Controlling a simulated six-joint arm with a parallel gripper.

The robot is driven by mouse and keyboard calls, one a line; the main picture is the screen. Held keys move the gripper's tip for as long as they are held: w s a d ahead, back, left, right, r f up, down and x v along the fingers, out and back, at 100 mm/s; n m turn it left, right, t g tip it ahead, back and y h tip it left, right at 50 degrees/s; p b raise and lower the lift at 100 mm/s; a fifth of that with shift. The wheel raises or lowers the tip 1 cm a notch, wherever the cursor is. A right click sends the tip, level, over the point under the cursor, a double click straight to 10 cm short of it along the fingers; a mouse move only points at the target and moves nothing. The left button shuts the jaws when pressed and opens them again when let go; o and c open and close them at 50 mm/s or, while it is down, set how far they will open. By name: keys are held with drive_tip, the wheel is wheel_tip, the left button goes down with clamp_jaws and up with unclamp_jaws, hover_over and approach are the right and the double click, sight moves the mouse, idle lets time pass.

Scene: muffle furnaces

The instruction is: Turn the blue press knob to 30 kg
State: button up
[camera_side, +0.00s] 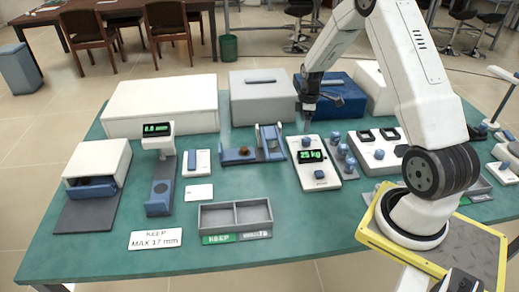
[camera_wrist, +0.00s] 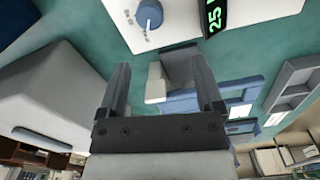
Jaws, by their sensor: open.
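The white press control panel (camera_side: 328,184) lies on the green table, and its display (camera_side: 311,156) reads 25 kg in green. A round blue knob (camera_side: 306,142) sits above the display on the panel; the wrist view shows this knob (camera_wrist: 150,14) with a pale pointer line, near the top edge. A second blue control (camera_side: 319,174) sits below the display. My gripper (camera_side: 307,125) points down above the far end of the panel, apart from the knob. In the wrist view my gripper (camera_wrist: 161,72) is open, with nothing between its fingers.
A blue-and-grey press fixture (camera_side: 252,152) stands just left of the panel. Small blue-grey pieces (camera_side: 344,156) stand close to its right. A grey box (camera_side: 262,96) and a blue box (camera_side: 343,99) stand behind. A two-part tray (camera_side: 236,214) lies in front left.

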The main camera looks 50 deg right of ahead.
sight(307, 139)
drive_tip(key=shift+s+d+f, duration=0.1)
drive_tip(key=shift+d+f, duration=0.15)
drive_tip(key=shift+d, duration=0.25)
drive_tip(key=shift+s+d+f, duration=0.1)
drive_tip(key=shift+d+f, duration=0.1)
drive_tip(key=shift+d, duration=0.25)
drive_tip(key=shift+f, duration=3.9)
clamp_jaws()
